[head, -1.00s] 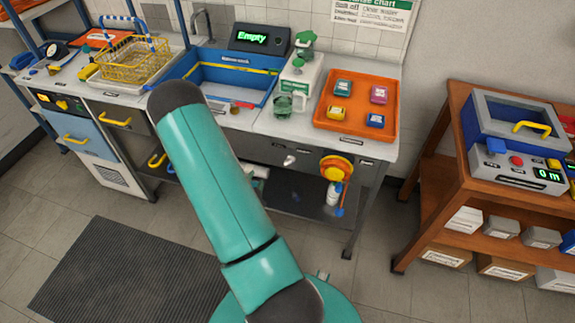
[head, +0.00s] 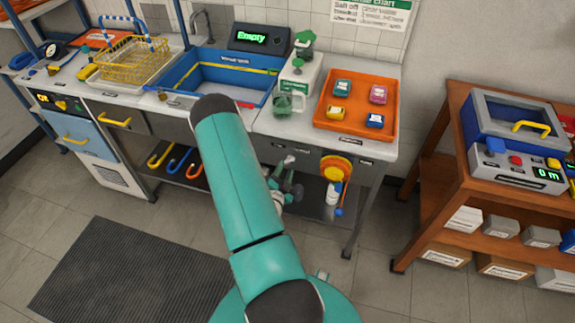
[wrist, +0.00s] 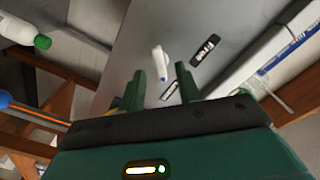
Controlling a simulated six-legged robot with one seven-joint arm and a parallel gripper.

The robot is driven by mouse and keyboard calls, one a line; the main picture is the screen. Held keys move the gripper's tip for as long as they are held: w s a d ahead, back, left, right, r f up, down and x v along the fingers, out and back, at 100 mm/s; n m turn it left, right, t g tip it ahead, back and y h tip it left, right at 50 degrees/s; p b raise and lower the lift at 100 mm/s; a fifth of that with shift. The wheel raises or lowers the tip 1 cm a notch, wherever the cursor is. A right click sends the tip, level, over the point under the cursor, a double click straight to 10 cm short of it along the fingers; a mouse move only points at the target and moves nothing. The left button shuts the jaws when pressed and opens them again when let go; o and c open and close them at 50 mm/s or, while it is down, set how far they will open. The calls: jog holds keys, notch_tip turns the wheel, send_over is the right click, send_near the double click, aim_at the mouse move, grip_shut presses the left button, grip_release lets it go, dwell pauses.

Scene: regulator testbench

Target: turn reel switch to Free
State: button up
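The reel switch is a small white lever (head: 289,160) on the grey front panel of the bench, left of the orange and yellow reel (head: 336,167). In the wrist view the white lever (wrist: 160,63) stands out from the panel between two dark labels, one on its right (wrist: 205,50) and one below it (wrist: 169,90); I cannot read them surely. My gripper (wrist: 162,78) is open, with its two green fingers apart on either side of the lever's line. I cannot tell whether they reach it. In the head view my gripper (head: 292,183) is partly hidden by my arm.
Coloured hooks (head: 175,160) hang at left. A white bottle with a green cap (wrist: 22,32) is near in the wrist view.

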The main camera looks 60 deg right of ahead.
aim_at(288, 164)
jog(key=shift+w+d, duration=0.15)
jog(key=shift+d, duration=0.7)
jog(key=shift+w+d, duration=0.1)
jog(key=shift+d, duration=0.7)
grip_shut()
